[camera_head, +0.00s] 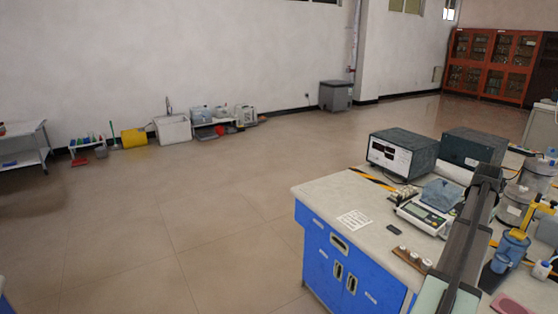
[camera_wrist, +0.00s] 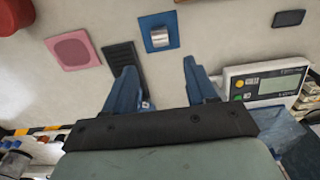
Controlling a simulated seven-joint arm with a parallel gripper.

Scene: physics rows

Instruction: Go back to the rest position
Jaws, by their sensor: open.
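My gripper (camera_wrist: 158,75) shows in the wrist view with its two blue fingers spread apart and nothing between them. It is above the pale bench top, just short of a small metal cylinder (camera_wrist: 160,39) on a blue square pad (camera_wrist: 148,23). The cylinder is apart from the fingers. In the head view my dark arm crosses the right side of the bench (camera_head: 335,190), and I cannot make out the fingers there.
A balance (camera_wrist: 265,84) is close right of the fingers; it also shows in the head view (camera_head: 425,215). A pink pad (camera_wrist: 73,50) and a dark strip (camera_wrist: 124,62) lie left. Instrument boxes (camera_head: 402,152) stand at the back. Floor left of the bench is clear.

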